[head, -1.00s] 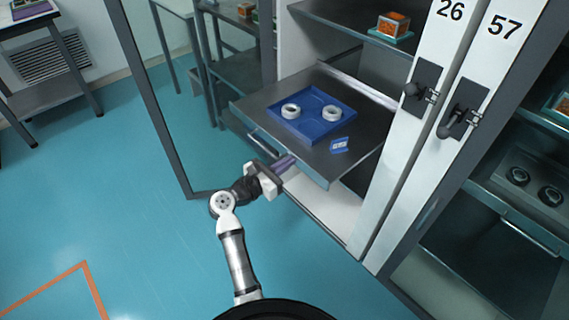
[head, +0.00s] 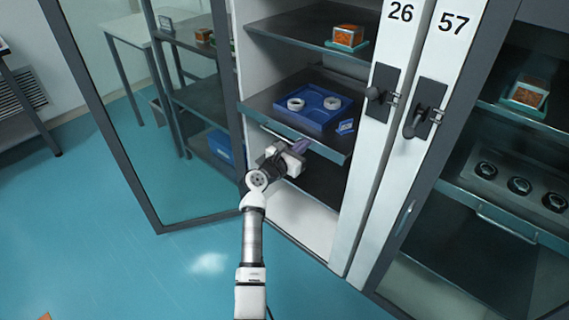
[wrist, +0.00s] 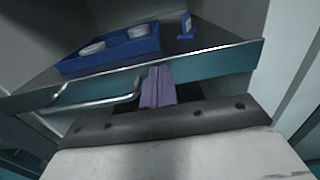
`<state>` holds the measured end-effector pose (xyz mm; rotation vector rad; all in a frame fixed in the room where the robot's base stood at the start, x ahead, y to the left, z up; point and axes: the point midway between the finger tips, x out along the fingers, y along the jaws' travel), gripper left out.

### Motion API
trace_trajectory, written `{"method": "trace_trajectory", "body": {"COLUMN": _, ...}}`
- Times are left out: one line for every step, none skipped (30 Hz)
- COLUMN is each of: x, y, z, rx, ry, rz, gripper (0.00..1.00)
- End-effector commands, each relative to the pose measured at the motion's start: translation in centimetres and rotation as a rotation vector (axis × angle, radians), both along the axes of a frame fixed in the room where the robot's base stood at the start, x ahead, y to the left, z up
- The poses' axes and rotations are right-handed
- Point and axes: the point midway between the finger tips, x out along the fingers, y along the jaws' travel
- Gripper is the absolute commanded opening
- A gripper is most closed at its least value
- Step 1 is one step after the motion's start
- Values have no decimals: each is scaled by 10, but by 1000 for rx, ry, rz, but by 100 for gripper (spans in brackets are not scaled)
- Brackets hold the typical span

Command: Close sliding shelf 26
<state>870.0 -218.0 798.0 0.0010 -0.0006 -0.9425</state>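The sliding shelf (head: 262,106) of cabinet 26 is a dark metal shelf with a bar handle; its front edge lies near the cabinet opening. It carries a blue tray (head: 318,118) with two white rings and a small blue label (head: 345,126). In the wrist view the shelf's front face (wrist: 215,66) is close ahead, with the bar handle (wrist: 95,106) at left. My gripper (head: 300,146) is at the shelf's front edge, right of the handle. Its purple fingers (wrist: 157,86) appear together against or just under the front face; contact is unclear. Nothing shows between them.
A glass door (head: 150,110) stands open at left. The door frames labelled 26 (head: 400,12) and 57 (head: 453,23) stand at right, with latches. An upper shelf (head: 290,32) holds an orange-topped block (head: 348,37).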

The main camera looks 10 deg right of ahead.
Motion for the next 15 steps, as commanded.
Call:
{"method": "trace_trajectory", "body": {"x": 8, "y": -12, "z": -2, "rx": 3, "ry": -2, "rz": -4, "gripper": 0}}
{"method": "trace_trajectory", "body": {"x": 12, "y": -18, "z": -3, "rx": 2, "ry": -1, "rz": -4, "gripper": 0}}
{"method": "trace_trajectory", "body": {"x": 18, "y": -25, "z": -2, "rx": 2, "ry": -1, "rz": -3, "gripper": 0}}
{"method": "trace_trajectory", "body": {"x": 22, "y": -30, "z": -2, "rx": 2, "ry": -1, "rz": -3, "gripper": 0}}
{"method": "trace_trajectory", "body": {"x": 25, "y": -36, "z": -3, "rx": 2, "ry": -1, "rz": -3, "gripper": 0}}
{"method": "trace_trajectory", "body": {"x": 30, "y": -42, "z": -2, "rx": 3, "ry": -2, "rz": -3, "gripper": 0}}
{"method": "trace_trajectory", "body": {"x": 33, "y": -46, "z": -3, "rx": 3, "ry": 0, "rz": -3, "gripper": 0}}
{"method": "trace_trajectory", "body": {"x": 37, "y": -50, "z": -2, "rx": 2, "ry": -2, "rz": -1, "gripper": 0}}
{"method": "trace_trajectory", "body": {"x": 40, "y": -55, "z": -2, "rx": 1, "ry": 0, "rz": -1, "gripper": 0}}
{"method": "trace_trajectory", "body": {"x": 42, "y": -59, "z": -2, "rx": 1, "ry": 0, "rz": -2, "gripper": 0}}
{"method": "trace_trajectory", "body": {"x": 45, "y": -62, "z": -2, "rx": 1, "ry": 0, "rz": -2, "gripper": 0}}
{"method": "trace_trajectory", "body": {"x": 48, "y": -66, "z": -2, "rx": 0, "ry": 0, "rz": -1, "gripper": 0}}
{"method": "trace_trajectory", "body": {"x": 50, "y": -68, "z": -1, "rx": 0, "ry": 0, "rz": -1, "gripper": 0}}
{"method": "trace_trajectory", "body": {"x": 51, "y": -70, "z": -1, "rx": 1, "ry": 1, "rz": -1, "gripper": 0}}
{"method": "trace_trajectory", "body": {"x": 53, "y": -73, "z": -1, "rx": 1, "ry": 1, "rz": -1, "gripper": 0}}
